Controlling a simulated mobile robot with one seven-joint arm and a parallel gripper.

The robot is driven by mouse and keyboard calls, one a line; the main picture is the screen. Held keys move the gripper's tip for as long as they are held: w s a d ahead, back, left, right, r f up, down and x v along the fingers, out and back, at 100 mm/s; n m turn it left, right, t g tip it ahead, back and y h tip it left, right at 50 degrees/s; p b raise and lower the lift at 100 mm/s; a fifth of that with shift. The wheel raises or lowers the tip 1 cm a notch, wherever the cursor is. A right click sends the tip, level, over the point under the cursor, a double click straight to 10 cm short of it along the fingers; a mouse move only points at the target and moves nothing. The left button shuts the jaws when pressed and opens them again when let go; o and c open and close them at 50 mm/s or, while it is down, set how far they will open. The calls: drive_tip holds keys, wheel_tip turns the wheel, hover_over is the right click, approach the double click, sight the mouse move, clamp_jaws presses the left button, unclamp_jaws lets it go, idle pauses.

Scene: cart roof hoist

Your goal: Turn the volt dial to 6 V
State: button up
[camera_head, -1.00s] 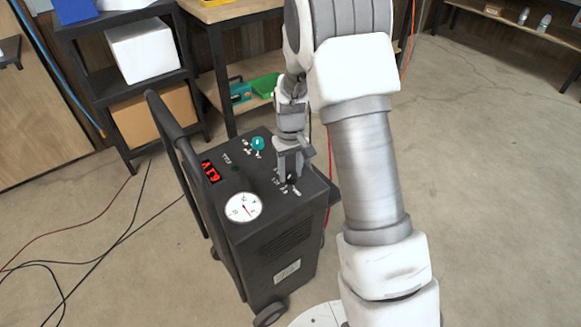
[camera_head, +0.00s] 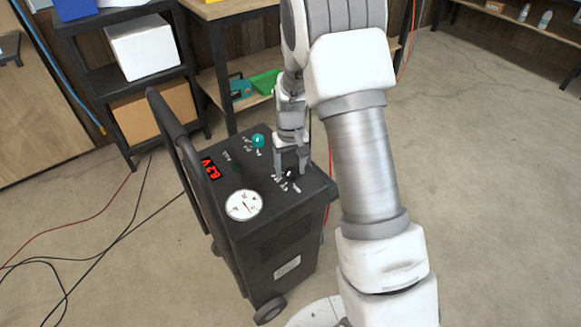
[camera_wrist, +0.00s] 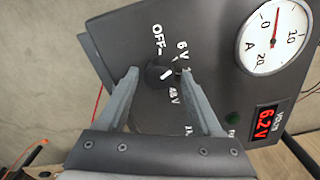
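The black volt dial (camera_wrist: 158,73) sits on the cart's top panel, with OFF, 6 V and 48 V printed around it. A short white mark shows on the dial; I cannot tell for sure which label it points to. My gripper (camera_wrist: 157,72) is open, with one fingertip on each side of the dial, and gaps show between fingers and dial. In the head view my gripper (camera_head: 291,170) is low over the panel, partly hiding the dial.
The dark cart (camera_head: 270,240) has a round ammeter (camera_head: 244,205), a teal knob (camera_head: 258,141) and a tall handle (camera_head: 172,130). A shelf rack (camera_head: 125,85) and workbench (camera_head: 235,110) stand behind. Cables lie on the floor at left; the floor at right is clear.

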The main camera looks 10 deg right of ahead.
sight(291, 171)
drive_tip(key=shift+o, duration=0.2)
drive_tip(key=shift+r, duration=0.1)
wheel_tip(291, 171, up, 17)
drive_tip(key=p, duration=0.4)
drive_tip(key=shift+r, duration=0.15)
drive_tip(key=s+r+t+p, duration=0.25)
drive_tip(key=s+r, duration=0.35)
drive_tip(key=r, duration=0.3)
drive_tip(key=s+r+t+p, duration=0.1)
drive_tip(key=s+r+p, duration=0.4)
drive_tip(key=r, duration=0.5)
drive_tip(key=s+r+t+p, duration=0.2)
drive_tip(key=s+r+p, duration=0.2)
drive_tip(key=s, duration=1)
wheel_tip(291, 171, up, 2)
drive_tip(key=shift+s+r, duration=0.15)
drive_tip(key=shift+s, duration=0.05)
